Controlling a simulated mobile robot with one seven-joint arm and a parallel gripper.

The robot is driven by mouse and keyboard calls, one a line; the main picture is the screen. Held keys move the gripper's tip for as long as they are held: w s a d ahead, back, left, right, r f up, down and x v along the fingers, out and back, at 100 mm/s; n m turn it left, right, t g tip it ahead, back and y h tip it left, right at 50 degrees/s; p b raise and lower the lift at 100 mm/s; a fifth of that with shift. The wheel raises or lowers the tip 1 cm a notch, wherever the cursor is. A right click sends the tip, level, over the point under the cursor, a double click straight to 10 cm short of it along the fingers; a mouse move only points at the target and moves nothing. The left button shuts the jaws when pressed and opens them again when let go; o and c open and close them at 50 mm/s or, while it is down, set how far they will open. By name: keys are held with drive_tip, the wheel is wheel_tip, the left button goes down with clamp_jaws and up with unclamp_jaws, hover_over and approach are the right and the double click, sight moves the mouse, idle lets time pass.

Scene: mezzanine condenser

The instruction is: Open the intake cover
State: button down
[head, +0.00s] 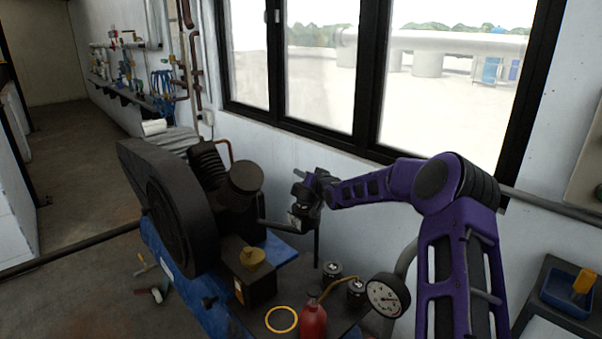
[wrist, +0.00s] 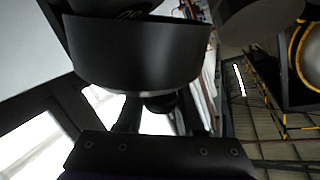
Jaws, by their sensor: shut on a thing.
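A black compressor (head: 175,205) with a big round belt guard stands below the window. A black cylinder with a round, flat end (head: 246,176), which may be the intake with its cover, sticks up on its right side. My gripper (head: 300,217) is right of that cylinder, near a dark bar (head: 280,226) that runs out from the machine. In the wrist view my gripper (wrist: 155,112) is shut on a small dark round part (wrist: 160,102). A wide black curved body (wrist: 140,50) lies just beyond and hides much of it. Whether that part belongs to the cover, I cannot tell.
A yellow-capped black box (head: 254,270), a red bottle (head: 312,321) and a pressure gauge (head: 387,295) stand close in front. The window wall (head: 350,185) is close behind my gripper. A blue tray (head: 568,297) is at the right. The floor at left is mostly open.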

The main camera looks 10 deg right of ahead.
drive_tip(key=shift+w+d+r+m+g+p, duration=0.3)
drive_tip(key=shift+d+r+m+g+p, duration=0.15)
drive_tip(key=shift+d+m+p, duration=0.35)
drive_tip(key=shift+w+d+m+g+y+p, duration=0.25)
drive_tip(key=shift+w+m+g+y+p, duration=0.15)
drive_tip(key=shift+m+p, duration=0.25)
drive_tip(key=shift+w+d+f+m+g+y+b, duration=0.15)
drive_tip(key=shift+w+d+m+g+y, duration=0.3)
drive_tip(key=shift+m, duration=0.35)
drive_tip(key=shift+w+d+m+g+y+b, duration=0.2)
drive_tip(key=shift+w+d+m+g+y, duration=0.15)
drive_tip(key=shift+d+m, duration=0.35)
drive_tip(key=shift+w+d+f+m+g+y+b, duration=0.15)
drive_tip(key=shift+w+d+m+g+y, duration=0.25)
drive_tip(key=shift+m, duration=0.45)
drive_tip(key=shift+d+r, duration=0.1)
drive_tip(key=shift+d, duration=0.05)
drive_tip(key=c, duration=0.5)
unclamp_jaws()
drive_tip(key=shift+s, duration=0.1)
